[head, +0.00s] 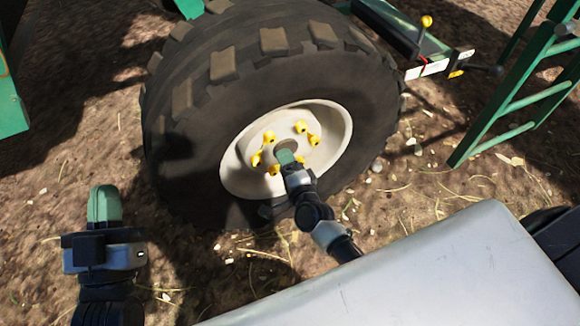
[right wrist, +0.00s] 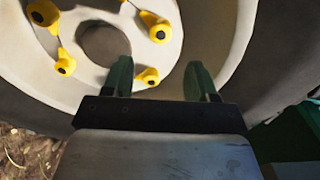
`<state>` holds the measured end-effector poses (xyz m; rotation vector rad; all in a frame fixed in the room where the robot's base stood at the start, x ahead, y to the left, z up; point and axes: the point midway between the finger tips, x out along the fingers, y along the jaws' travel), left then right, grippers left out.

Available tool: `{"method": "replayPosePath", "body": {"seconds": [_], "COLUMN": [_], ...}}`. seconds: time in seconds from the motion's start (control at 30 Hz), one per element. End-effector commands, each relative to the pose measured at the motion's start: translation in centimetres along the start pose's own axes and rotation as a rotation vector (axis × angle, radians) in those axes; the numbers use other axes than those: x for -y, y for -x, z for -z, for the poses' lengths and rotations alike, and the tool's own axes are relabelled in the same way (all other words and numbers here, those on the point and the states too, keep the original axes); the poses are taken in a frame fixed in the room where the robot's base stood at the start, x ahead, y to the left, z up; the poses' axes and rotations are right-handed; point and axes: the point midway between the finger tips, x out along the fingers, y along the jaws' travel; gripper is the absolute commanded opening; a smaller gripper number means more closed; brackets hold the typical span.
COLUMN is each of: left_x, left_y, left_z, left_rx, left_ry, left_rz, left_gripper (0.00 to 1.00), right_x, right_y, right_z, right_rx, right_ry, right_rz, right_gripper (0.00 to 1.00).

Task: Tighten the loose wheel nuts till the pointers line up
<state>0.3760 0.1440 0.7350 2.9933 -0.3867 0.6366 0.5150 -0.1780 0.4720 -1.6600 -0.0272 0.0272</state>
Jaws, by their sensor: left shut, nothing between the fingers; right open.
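The big black tyre (head: 190,110) has a cream rim (head: 238,168) with a round hub hole (right wrist: 104,42) in its middle. Several yellow nut pointers ring the hub, such as the upper one (head: 300,127) and the left one (head: 257,159). My right gripper (head: 287,156) is open in front of the lower part of the hub. In the right wrist view its green fingers (right wrist: 158,76) are spread, with a yellow pointer (right wrist: 148,77) showing between them, nearer the left finger. Contact cannot be told. My left gripper (head: 104,203) is shut and empty, left of the wheel, over the soil.
A green ladder-like frame (head: 520,100) stands at the right. A green beam with a yellow-knobbed lever (head: 426,22) lies behind the wheel. Green machine parts (head: 10,105) show at the far left. Bare soil with straw (head: 60,165) is open left of the wheel.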

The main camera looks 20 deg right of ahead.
Motion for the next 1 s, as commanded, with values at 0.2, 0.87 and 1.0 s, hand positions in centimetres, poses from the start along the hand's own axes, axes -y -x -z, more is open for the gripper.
{"method": "replayPosePath", "body": {"seconds": [0.2,0.87,1.0], "left_x": [0.3,0.3,0.3], "left_y": [0.2,0.3,0.3], "left_z": [-1.5,-1.8,-1.8], "left_rx": [0.129,0.148,0.148], "left_ry": [-0.005,-0.005,-0.005], "left_rz": [0.007,0.007,0.007], "left_gripper": [0.00,0.00,0.00], "right_x": [0.0,0.4,4.2], "right_y": [2.4,2.8,3.7], "right_z": [0.1,-0.1,-0.9], "right_rx": [0.000,0.005,0.050], "right_ry": [0.001,0.018,0.206], "right_rz": [-0.001,0.008,0.076], "right_gripper": [0.58,0.58,0.58]}}
